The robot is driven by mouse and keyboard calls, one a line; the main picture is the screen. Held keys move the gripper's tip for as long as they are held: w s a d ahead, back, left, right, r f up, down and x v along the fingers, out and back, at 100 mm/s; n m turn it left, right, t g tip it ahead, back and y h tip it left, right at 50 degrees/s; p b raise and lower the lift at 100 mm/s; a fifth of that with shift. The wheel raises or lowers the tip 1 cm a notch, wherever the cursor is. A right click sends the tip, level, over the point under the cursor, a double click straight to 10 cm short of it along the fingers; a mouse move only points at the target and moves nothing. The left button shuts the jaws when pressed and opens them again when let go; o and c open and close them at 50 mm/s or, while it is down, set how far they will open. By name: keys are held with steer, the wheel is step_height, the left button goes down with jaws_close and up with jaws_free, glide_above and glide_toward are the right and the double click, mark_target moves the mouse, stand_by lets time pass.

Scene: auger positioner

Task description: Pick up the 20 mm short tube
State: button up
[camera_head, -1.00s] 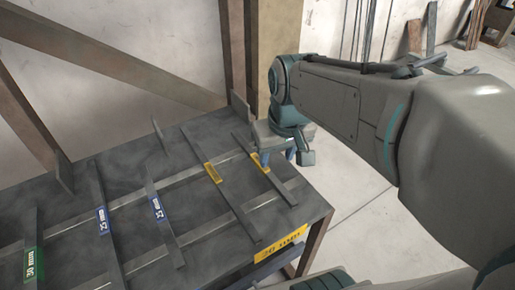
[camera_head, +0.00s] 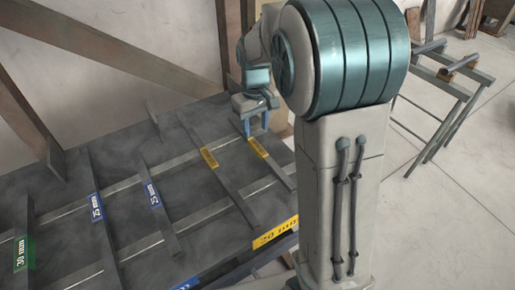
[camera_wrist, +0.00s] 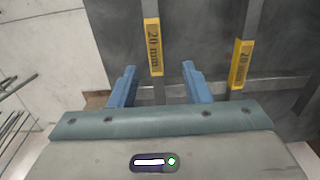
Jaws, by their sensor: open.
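The 20 mm short tube (camera_head: 258,148) is the rightmost grey tube on the rack table, with a yellow label. It lies flat across the metal rails. My gripper (camera_head: 256,125) is open and empty above the far end of this tube, fingers pointing down. In the wrist view my gripper (camera_wrist: 158,68) has its blue fingers on either side of the tube's line, and the tube's yellow label (camera_wrist: 152,47) shows beyond the fingertips. The gap in height cannot be told. The longer 20 mm tube (camera_head: 209,158) lies to its left, outside the fingers in the wrist view (camera_wrist: 241,63).
Blue-labelled tubes (camera_head: 97,207) and a green-labelled 30 mm tube (camera_head: 22,252) lie further left. Upright stops (camera_head: 152,116) stand along the table's back, below a wooden beam (camera_head: 120,62). A metal stand (camera_head: 450,100) is on the floor at right.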

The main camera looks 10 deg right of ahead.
mark_target(258, 147)
steer(key=shift+w+d+f+p, duration=0.1)
steer(key=shift+f+p, duration=0.1)
steer(key=shift+f, duration=1.1)
steer(key=shift+d+f+p, duration=0.15)
steer(key=shift+f, duration=1.15)
steer(key=shift+w+d+f+p, duration=0.1)
steer(key=shift+f+p, duration=0.1)
steer(key=shift+f, duration=1.1)
jaws_close()
